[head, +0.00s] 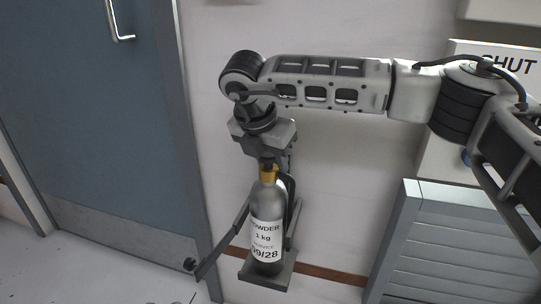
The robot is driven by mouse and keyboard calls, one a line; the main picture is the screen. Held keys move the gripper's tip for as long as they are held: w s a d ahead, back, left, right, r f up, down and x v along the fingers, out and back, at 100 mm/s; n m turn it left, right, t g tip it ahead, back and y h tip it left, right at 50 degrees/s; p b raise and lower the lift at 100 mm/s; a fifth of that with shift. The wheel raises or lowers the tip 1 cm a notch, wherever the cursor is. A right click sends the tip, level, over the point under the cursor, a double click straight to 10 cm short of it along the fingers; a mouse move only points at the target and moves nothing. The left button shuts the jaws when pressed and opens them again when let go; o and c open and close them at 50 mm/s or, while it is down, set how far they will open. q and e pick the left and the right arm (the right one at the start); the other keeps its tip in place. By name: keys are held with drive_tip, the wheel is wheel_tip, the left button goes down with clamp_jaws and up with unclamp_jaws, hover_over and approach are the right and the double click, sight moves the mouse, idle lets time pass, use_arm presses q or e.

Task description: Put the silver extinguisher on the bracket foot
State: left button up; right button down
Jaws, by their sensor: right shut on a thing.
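The silver extinguisher (268,203) hangs upright, with a brass-coloured neck and a white label reading "POWDER 1 kg" and "09/28". My right gripper (267,160) comes down from above and is shut on its top at the neck; the fingertips are partly hidden. The grey bracket foot (280,278) is a small plate low on the wall, directly under the extinguisher in the picture. The bottle's base overlaps the plate; I cannot tell whether it touches it. The bracket's upright shows behind the bottle's right side. My left gripper is not in view.
A dark flat strap or arm (222,240) sticks out to the left beside the bottle. A blue-grey door (95,120) with a handle (122,37) is at left. A grey louvred cabinet (450,250) stands at right. The wall between bracket and cabinet is clear.

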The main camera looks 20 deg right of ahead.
drive_tip(key=shift+r, duration=0.15)
drive_tip(key=c, duration=0.9)
unclamp_jaws()
drive_tip(key=shift+c, duration=0.2)
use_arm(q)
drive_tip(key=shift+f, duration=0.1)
use_arm(e)
drive_tip(key=shift+s+a+r, duration=0.1)
drive_tip(key=shift+a+r, duration=0.05)
drive_tip(key=shift+r, duration=0.2)
use_arm(q)
drive_tip(key=p, duration=0.1)
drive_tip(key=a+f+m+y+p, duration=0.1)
drive_tip(key=p, duration=0.1)
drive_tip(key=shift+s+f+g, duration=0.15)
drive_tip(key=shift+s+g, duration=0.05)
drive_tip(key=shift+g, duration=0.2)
use_arm(e)
drive_tip(key=v, duration=1.1)
